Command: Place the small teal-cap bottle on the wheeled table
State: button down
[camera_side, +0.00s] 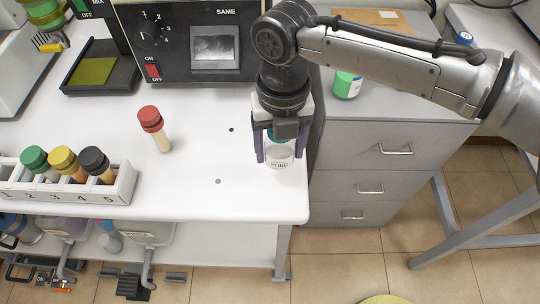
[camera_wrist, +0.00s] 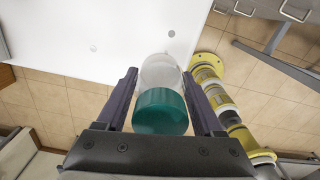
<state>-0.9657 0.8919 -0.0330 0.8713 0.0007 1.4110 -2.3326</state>
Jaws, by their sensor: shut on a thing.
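The small bottle has a teal cap (camera_wrist: 160,111) and a clear, whitish body (camera_wrist: 161,72). In the side view its labelled body (camera_side: 280,158) hangs between the fingers near the right edge of the white table (camera_side: 220,198). My gripper (camera_side: 280,160) is shut on the bottle, one finger on each side, and partly hides the cap. In the wrist view my gripper (camera_wrist: 160,77) has the bottle upright between its fingers, beside the table edge. The exact height above the tabletop is hard to tell. I cannot make out wheels on any table.
A red-cap tube (camera_side: 154,130) stands left of my gripper. A white rack (camera_side: 120,190) holds several capped tubes. A dark instrument (camera_side: 185,55) is behind. Grey drawers (camera_side: 375,145) stand right, with a green-and-white bottle (camera_side: 347,84) on top. The table's front right is clear.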

aim_at(271, 134)
jog(key=shift+w+a+f, duration=0.3)
jog(key=shift+a+f, duration=0.15)
jog(key=shift+f, duration=0.2)
jog(key=shift+w+a+f, duration=0.3)
jog(key=shift+a+f, duration=0.15)
jog(key=shift+f, duration=1.55)
jog(key=shift+f, duration=0.15)
grip_release()
jog(key=shift+r, duration=3.9)
jog(key=shift+d, duration=0.1)
